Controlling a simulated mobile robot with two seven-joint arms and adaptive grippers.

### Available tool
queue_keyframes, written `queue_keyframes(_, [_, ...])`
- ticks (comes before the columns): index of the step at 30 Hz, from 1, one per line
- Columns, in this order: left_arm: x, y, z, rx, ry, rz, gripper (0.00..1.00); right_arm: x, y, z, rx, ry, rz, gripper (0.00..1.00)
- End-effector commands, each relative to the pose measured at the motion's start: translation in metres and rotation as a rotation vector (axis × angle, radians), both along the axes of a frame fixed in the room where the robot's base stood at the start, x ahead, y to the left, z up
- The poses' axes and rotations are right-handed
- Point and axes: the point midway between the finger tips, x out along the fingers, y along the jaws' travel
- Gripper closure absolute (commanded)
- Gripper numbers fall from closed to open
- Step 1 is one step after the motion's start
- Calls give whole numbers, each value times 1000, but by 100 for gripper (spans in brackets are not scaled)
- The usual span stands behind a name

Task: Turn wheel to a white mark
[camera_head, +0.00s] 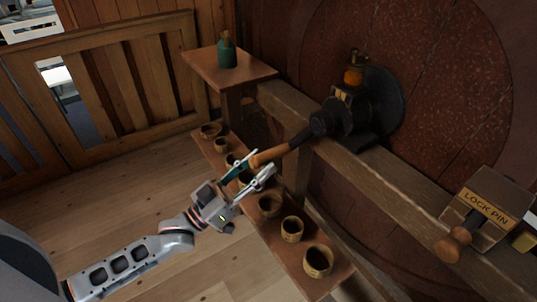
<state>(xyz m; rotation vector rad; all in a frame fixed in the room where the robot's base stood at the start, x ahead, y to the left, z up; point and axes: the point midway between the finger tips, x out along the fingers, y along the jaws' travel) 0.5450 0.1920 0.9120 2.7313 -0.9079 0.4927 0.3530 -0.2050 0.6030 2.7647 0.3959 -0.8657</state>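A wooden-handled crank (270,155) sticks out to the left from a dark round hub (375,110) on the beam. A large dark red round wheel face (440,65) stands behind it. I see no white mark. My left gripper (262,165) is at the free end of the wooden handle, its two fingers spread apart. The handle's tip lies at or between the fingertips; I cannot tell whether they touch it. My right gripper is not in view.
A narrow shelf (325,262) with several small round pots runs below the crank. A green bottle (227,52) stands on a small wooden table (200,62). A box labelled LOCK PIN (490,203) with a wooden knob (453,245) sits on the beam at right. Wooden railing stands at left.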

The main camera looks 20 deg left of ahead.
Motion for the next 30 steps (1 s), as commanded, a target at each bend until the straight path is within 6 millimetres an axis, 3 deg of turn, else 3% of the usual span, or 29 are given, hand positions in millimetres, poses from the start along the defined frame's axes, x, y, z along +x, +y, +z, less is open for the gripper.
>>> queue_keyframes(7, [23,-16,13,0,-2,0,62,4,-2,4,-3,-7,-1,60])
queue_keyframes(18, [28,-20,14,1,0,-1,62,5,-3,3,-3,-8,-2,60])
queue_keyframes(23, [27,-20,14,0,0,-1,100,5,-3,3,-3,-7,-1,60])
queue_keyframes(30, [26,-22,15,-17,12,-1,100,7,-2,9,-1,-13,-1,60])
